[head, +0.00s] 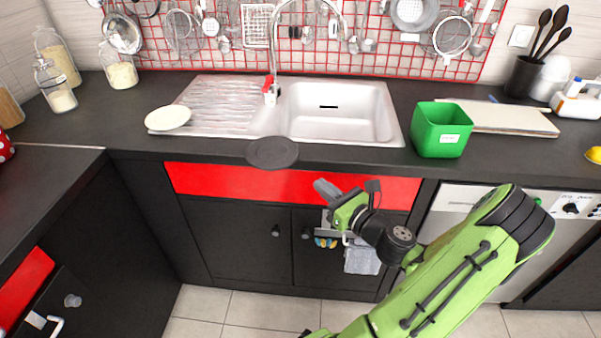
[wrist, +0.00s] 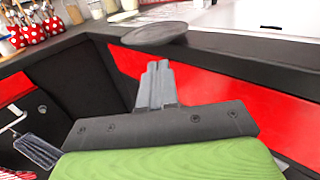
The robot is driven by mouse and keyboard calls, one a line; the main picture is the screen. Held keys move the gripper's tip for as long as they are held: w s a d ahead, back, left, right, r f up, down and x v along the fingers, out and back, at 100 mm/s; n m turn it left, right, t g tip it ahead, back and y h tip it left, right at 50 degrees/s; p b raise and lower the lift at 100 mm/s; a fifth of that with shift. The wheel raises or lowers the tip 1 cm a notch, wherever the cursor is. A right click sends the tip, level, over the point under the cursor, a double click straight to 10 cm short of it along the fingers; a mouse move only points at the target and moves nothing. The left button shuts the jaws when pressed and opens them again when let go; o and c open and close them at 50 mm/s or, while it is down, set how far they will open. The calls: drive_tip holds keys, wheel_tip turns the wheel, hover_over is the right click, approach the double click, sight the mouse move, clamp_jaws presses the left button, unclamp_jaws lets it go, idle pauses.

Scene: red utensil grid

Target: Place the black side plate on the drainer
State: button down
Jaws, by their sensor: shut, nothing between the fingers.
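The black side plate (head: 272,153) lies at the counter's front edge, below the sink unit, and its near rim sticks out past the edge. The plate also shows in the wrist view (wrist: 154,33), ahead of the fingers. The drainer (head: 218,103) is the ridged metal left part of the sink unit, behind and left of the plate. My gripper (head: 322,190) is in front of the red cabinet panel, below counter height, right of the plate and apart from it. Its fingers (wrist: 158,84) are together and empty.
A cream plate (head: 168,118) sits at the drainer's left front corner. The sink basin (head: 340,112) is right of the drainer, with a tall tap (head: 272,60) behind. A green container (head: 440,130) stands right of the sink. The drainer's ridged middle is clear.

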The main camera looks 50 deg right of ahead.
drive_tip(key=b, duration=0.2)
approach(284, 155)
drive_tip(key=w, duration=0.3)
drive_tip(key=shift+s+f, duration=0.1)
drive_tip(key=shift+f, duration=0.05)
drive_tip(key=w+p, duration=0.1)
drive_tip(key=w, duration=0.1)
drive_tip(key=w+p, duration=0.2)
drive_tip(key=w, duration=0.1)
drive_tip(key=w+d+p, duration=0.1)
drive_tip(key=w+p, duration=0.1)
drive_tip(key=shift+w, duration=0.25)
drive_tip(key=shift+s, duration=0.3)
drive_tip(key=shift+w, duration=0.1)
